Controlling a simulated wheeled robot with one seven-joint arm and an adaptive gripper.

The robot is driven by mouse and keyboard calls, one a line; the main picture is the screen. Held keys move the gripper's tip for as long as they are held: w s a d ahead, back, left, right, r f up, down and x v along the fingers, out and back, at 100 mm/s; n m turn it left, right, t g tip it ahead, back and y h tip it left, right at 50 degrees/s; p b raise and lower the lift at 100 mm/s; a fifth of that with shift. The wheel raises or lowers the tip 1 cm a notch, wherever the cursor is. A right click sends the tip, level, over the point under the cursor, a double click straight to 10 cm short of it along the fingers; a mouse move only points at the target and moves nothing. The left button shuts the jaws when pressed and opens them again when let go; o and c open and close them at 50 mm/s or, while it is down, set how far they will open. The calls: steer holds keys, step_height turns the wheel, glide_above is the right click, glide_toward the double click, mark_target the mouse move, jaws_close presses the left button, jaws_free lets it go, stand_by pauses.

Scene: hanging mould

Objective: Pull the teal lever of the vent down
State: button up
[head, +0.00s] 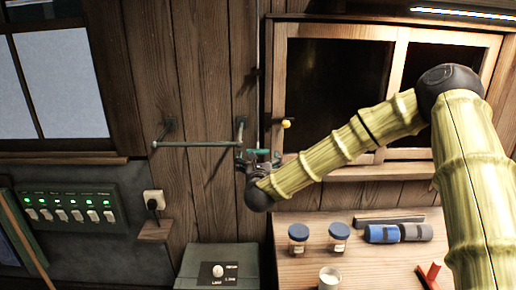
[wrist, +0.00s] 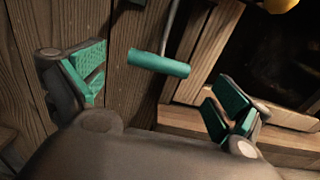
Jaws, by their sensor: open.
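The teal lever (wrist: 158,63) is a short teal cylinder on a thin grey rod in the wrist view. It lies slightly tilted, between and a little above my fingers in the picture. In the head view the teal lever (head: 258,152) shows as a small teal bar in front of the plank wall, just above my gripper (head: 262,162). My gripper also shows in the wrist view (wrist: 157,92), with its two teal-padded fingers spread wide and nothing between the pads. I cannot tell exactly how far the lever is from the fingertips.
A grey wall rail (head: 195,144) ends just left of my gripper. A yellow knob (head: 286,124) sits to the right, by the window frame (head: 278,85). Below are a workbench (head: 300,268) with jars (head: 298,238) and a grey-green box (head: 215,262).

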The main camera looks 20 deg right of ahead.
mark_target(258, 153)
steer(key=shift+p+x, duration=1.05)
steer(key=shift+x, duration=1.55)
